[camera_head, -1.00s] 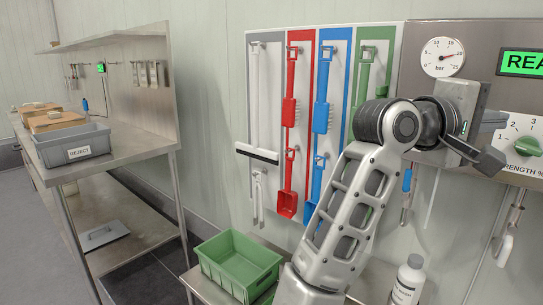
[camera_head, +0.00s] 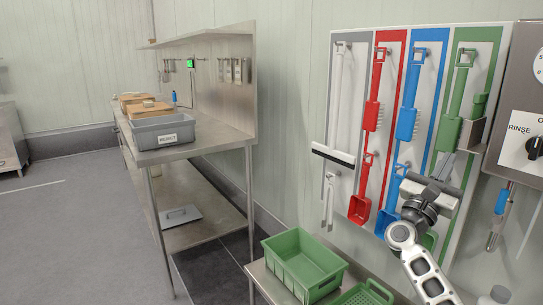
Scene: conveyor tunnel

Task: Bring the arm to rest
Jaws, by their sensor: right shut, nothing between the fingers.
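My right gripper (camera_head: 446,168) is at the lower right in the head view, at the end of my grey and white arm. It is shut and empty, in front of the lower part of the wall board (camera_head: 343,105). It overlaps the blue and green tools in the picture; I cannot tell how far from them it is. My left gripper is not in view.
A green crate (camera_head: 303,263) and a green perforated basket (camera_head: 362,294) stand on a low steel shelf. A steel bench (camera_head: 205,142) at the left holds a grey reject bin (camera_head: 162,132). A steel control panel (camera_head: 530,105) is at the right edge. Floor at the left is clear.

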